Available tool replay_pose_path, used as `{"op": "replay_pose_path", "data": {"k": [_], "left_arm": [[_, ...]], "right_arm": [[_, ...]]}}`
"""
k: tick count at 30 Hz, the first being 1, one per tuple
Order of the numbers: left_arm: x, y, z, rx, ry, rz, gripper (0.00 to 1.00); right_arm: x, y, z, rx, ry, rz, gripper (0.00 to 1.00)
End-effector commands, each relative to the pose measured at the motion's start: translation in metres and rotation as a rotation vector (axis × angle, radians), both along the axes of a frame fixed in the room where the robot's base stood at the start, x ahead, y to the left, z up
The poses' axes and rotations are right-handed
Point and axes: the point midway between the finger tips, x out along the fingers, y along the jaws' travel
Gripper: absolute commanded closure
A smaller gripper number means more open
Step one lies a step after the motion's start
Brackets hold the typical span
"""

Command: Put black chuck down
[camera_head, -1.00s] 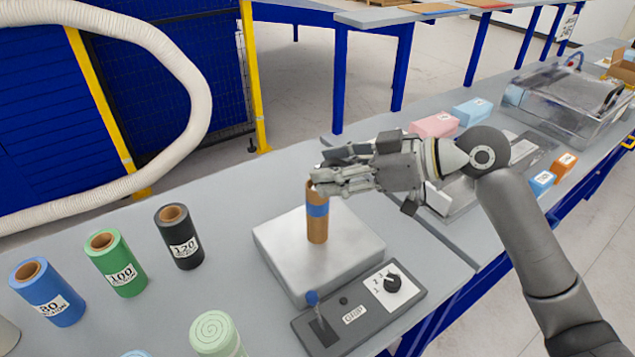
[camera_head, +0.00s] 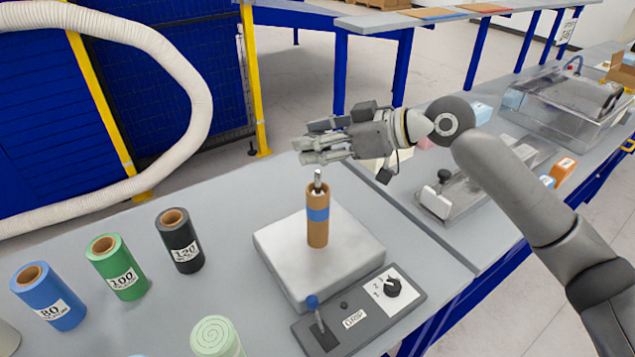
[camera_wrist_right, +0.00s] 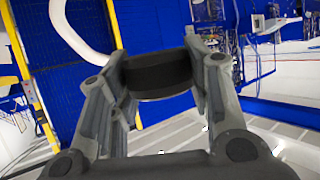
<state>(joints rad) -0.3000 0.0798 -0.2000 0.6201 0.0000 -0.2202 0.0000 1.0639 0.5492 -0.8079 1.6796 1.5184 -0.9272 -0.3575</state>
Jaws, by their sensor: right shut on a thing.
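My right gripper (camera_head: 318,143) is above and slightly behind the top of a brown roll with a blue band, with a gap between them. In the right wrist view my gripper (camera_wrist_right: 160,85) is shut on the black chuck (camera_wrist_right: 162,73), a short dark cylinder pinched between the two fingers. In the head view the fingers mostly hide the chuck. The brown roll (camera_head: 317,232) stands upright on a grey block, and a metal post (camera_head: 318,183) sticks out of its top. My left gripper is not in view.
The grey block (camera_head: 275,245) has a control panel (camera_head: 352,318) with a knob and lever in front. Blue (camera_head: 48,297), green (camera_head: 118,268) and black (camera_head: 180,241) rolls stand to the left. A clamp fixture (camera_head: 440,200) is right. Bare table lies between rolls and block.

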Motion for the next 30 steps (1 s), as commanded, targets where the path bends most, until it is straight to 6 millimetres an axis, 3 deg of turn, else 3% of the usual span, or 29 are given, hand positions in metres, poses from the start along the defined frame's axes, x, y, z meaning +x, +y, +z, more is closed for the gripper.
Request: {"op": "replay_pose_path", "data": {"k": [3, 16, 24, 25, 30], "left_arm": [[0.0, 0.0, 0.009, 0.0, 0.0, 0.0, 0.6], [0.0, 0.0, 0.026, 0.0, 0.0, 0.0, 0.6], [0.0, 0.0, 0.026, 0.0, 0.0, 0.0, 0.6], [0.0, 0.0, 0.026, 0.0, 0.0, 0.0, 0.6], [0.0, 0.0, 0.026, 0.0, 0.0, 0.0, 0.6]], "right_arm": [[0.0, -0.001, -0.02, -0.001, 0.006, -0.001, 0.8], [0.0, 0.0, -0.075, 0.001, 0.005, -0.002, 0.8], [0.0, 0.0, -0.082, 0.0, 0.0, -0.001, 0.8], [0.0, 0.0, -0.082, -0.001, 0.0, 0.0, 0.54], [0.0, 0.0, -0.082, -0.001, 0.0, 0.0, 0.33]]}}
